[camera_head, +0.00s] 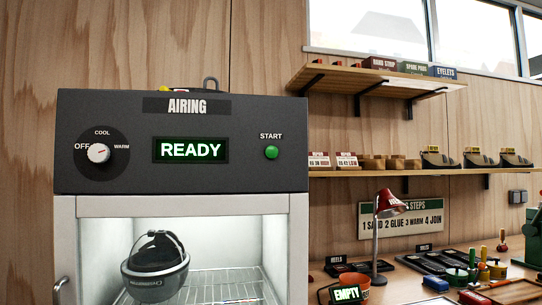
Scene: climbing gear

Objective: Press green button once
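The green button (271,152) sits under the word START on the right of the dark front panel of the airing cabinet (240,110). The panel's display (190,150) reads READY in green letters. A white dial (98,153) on the left of the panel is marked OFF, COOL and WARM. Neither of my grippers shows in the head view.
Below the panel, a dark helmet-like item (155,268) is in the lit cabinet, by a wire rack (222,288). At right, a bench holds a red lamp (388,205), a small display (346,294) reading EMPTY and several tools. Shelves (375,80) hang above it.

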